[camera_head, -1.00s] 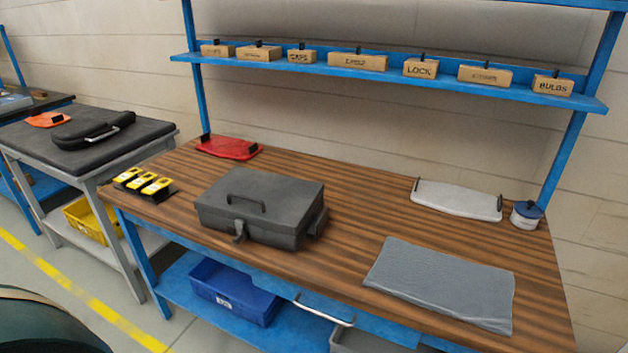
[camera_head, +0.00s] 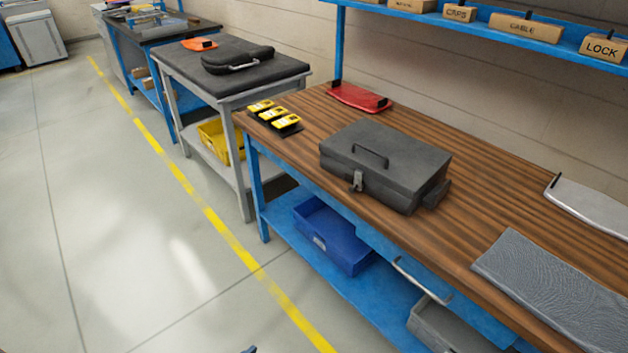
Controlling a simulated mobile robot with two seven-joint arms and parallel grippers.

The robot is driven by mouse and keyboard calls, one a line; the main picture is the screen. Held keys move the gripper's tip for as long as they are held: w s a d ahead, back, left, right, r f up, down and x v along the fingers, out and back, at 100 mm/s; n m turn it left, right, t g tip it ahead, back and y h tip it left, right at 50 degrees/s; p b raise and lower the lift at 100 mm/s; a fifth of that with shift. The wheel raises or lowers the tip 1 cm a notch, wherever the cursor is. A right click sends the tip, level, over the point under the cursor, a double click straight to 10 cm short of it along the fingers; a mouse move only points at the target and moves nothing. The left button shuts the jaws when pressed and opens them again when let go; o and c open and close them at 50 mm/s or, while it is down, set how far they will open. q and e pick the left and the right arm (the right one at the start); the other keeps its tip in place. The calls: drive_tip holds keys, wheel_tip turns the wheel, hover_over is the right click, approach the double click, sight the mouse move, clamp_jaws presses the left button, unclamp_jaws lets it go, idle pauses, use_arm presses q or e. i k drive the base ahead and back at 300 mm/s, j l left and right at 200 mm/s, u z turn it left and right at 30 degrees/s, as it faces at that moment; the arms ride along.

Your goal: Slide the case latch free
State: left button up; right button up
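A dark grey case (camera_head: 385,162) sits closed on the wooden workbench (camera_head: 480,170), near its left end. It has a carry handle (camera_head: 369,156) on its lid. A metal latch (camera_head: 357,180) shows at the middle of its front face; whether it is fastened is too small to tell. Another dark fitting (camera_head: 437,194) sticks out at the case's right side.
Yellow devices (camera_head: 272,115) lie left of the case, a red board (camera_head: 359,97) behind it, a grey mat (camera_head: 555,285) to its right. A blue bin (camera_head: 330,235) stands on the lower shelf. A grey table (camera_head: 232,69) stands to the left. Open floor lies at left.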

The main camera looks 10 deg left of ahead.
sight(358, 184)
drive_tip(key=i+j+z, duration=0.2)
drive_tip(key=z, duration=0.15)
drive_tip(key=i+j+z, duration=0.35)
drive_tip(key=l, duration=0.1)
